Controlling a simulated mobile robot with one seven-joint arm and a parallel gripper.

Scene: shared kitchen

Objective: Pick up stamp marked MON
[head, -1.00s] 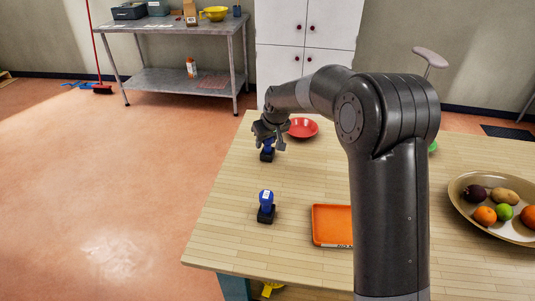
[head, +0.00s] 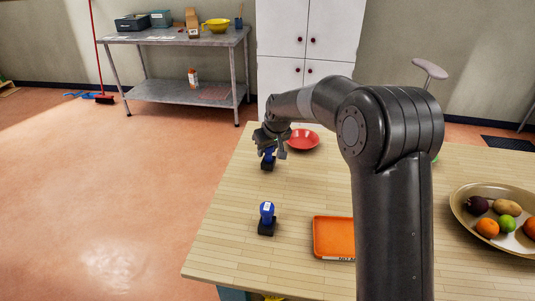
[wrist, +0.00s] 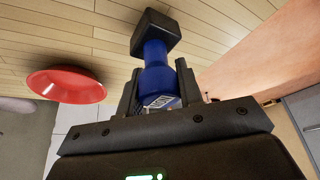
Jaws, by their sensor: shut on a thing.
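My gripper (head: 271,148) is at the far left of the wooden table, shut on a blue-handled stamp with a black base (head: 267,165). In the wrist view the held stamp (wrist: 156,68) sits between the two fingers, its blue handle in the grip and its black base pointing away. A second blue stamp with a black base (head: 266,219) stands upright nearer the front left edge, with a white label on top too small to read.
A red bowl (head: 303,140) stands just right of my gripper. An orange tray (head: 333,236) lies right of the second stamp, partly hidden by my arm. A fruit plate (head: 462,207) is at the right. The table between the two stamps is clear.

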